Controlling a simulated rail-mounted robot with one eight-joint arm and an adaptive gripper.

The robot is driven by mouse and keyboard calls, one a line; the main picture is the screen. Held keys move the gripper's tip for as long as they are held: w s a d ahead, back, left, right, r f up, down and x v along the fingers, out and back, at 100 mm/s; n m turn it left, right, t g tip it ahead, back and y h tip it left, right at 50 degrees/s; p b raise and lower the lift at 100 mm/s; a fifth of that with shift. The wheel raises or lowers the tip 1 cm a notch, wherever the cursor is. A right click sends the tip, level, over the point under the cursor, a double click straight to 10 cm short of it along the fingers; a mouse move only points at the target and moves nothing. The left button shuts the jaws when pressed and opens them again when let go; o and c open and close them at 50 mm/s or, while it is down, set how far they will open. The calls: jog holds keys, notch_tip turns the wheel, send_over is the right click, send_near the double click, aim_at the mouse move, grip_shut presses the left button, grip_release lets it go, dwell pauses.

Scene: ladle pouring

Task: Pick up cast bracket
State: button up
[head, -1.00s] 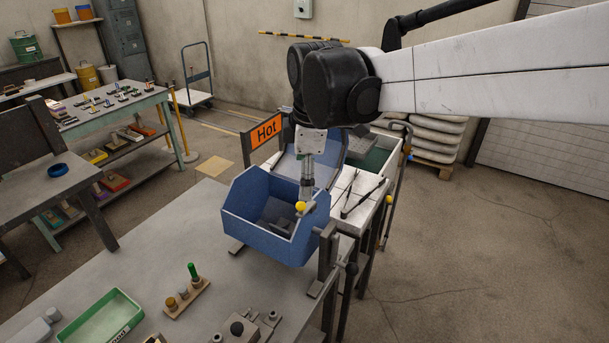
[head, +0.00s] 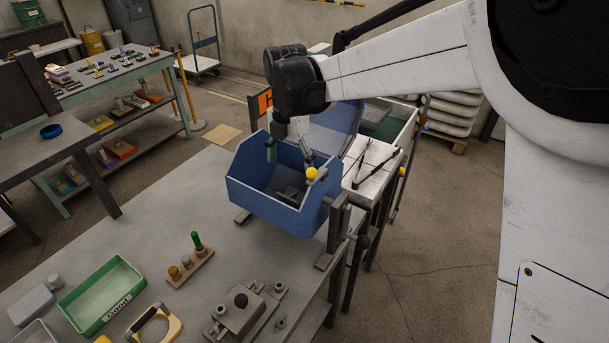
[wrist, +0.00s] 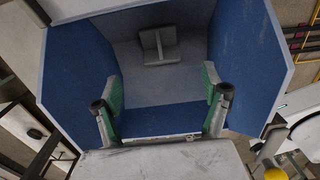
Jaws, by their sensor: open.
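The grey cast bracket (head: 290,193) lies on the floor of the open blue bin (head: 262,209). In the wrist view the bracket (wrist: 158,46) shows as an angled grey piece with two plates, towards the top of the picture. My gripper (head: 288,153) is over the bin, with its two green-padded fingers spread wide and nothing between them. In the wrist view the gripper (wrist: 162,84) has a finger on each side, and the bracket is beyond the fingertips, apart from them.
A green tray (head: 88,317), a pegged wooden block (head: 190,268) and a metal fixture (head: 240,309) are on the grey table. Long tools (head: 371,165) lie to the right.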

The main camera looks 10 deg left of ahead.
aim_at(292, 194)
notch_tip(292, 194, down, 10)
jog(key=shift+w+f+p, duration=0.1)
jog(key=shift+f+p, duration=0.1)
jog(key=shift+p, duration=0.2)
jog(key=shift+c, duration=0.4)
jog(key=c, duration=1.3)
